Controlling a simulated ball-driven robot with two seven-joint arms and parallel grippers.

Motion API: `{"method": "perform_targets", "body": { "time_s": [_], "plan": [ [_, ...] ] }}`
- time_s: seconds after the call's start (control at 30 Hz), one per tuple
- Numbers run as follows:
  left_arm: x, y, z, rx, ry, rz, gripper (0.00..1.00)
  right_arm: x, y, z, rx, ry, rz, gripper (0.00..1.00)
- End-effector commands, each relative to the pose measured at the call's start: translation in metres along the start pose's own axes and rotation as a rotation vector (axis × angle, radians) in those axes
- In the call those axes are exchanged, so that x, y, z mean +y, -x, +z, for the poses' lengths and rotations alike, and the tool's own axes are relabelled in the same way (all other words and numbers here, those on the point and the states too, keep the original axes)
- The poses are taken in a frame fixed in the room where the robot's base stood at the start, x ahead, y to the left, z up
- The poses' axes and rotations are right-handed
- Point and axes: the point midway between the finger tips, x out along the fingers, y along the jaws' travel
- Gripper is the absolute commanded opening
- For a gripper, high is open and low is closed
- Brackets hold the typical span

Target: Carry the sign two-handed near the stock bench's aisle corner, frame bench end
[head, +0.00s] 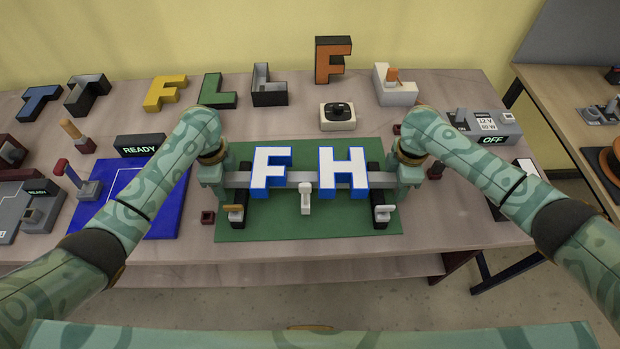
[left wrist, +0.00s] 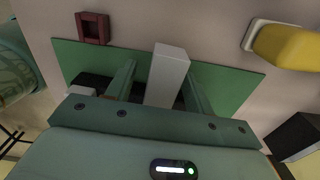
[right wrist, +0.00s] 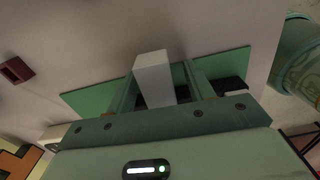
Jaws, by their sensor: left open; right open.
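The sign is a grey rail (head: 305,178) bearing white-faced, blue-edged letters F (head: 270,172) and H (head: 345,172). It lies across two black supports on a green mat (head: 300,222). My left gripper (head: 218,180) is at the rail's left end, open. In the left wrist view the rail end (left wrist: 170,68) stands between its two fingers (left wrist: 163,88), with gaps beside it. My right gripper (head: 404,178) is open at the right end. In the right wrist view the rail end (right wrist: 153,75) is between its fingers (right wrist: 157,88).
A blue board (head: 135,200) lies at left. A grey box reading OFF (head: 488,128) is at right. A second bench (head: 560,95) stands beyond a gap at right. Small clamps with levers stand before the rail.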

Motion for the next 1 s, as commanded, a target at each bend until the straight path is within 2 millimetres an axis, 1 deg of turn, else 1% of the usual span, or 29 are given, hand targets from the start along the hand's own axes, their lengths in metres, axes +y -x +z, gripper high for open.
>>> {"method": "perform_targets", "body": {
  "time_s": [0.27, 0.3, 0.33, 0.37, 0.4, 0.47, 0.5, 1.0],
  "plan": [
    [-0.0001, -0.001, 0.0, 0.0, -0.001, 0.0, 0.53, 0.0, -0.0011, -0.0001, 0.001, 0.0, 0.0, 0.53],
    [-0.0001, -0.0009, 0.0, 0.0, -0.001, 0.0, 0.47, 0.0, -0.001, -0.0001, 0.001, 0.0, 0.0, 0.47],
    [-0.0001, -0.0009, 0.0, 0.0, -0.001, 0.0, 0.39, 0.0, -0.001, -0.0001, 0.001, 0.0, 0.0, 0.39],
    [-0.0001, -0.0009, 0.0, 0.0, -0.001, 0.0, 0.3, 0.0001, -0.0009, -0.0001, 0.001, 0.0, 0.0, 0.3],
    [-0.0001, -0.0008, 0.0, 0.0, -0.001, 0.0, 0.19, 0.0001, -0.0009, 0.0, 0.0, 0.0, 0.0, 0.19],
    [-0.0001, -0.0008, 0.0, 0.0, 0.0, 0.0, 0.03, 0.0001, -0.0008, 0.0, 0.001, 0.0, 0.0, 0.03],
    [-0.0001, -0.0007, 0.0, 0.0, 0.0, 0.0, 0.0, 0.0001, -0.0008, 0.0, 0.001, 0.0, 0.001, 0.0],
    [-0.0004, -0.0003, 0.0002, 0.0, 0.0, -0.001, 0.0, 0.0004, -0.0003, 0.0002, 0.0, 0.0, 0.001, 0.0]
  ]
}}
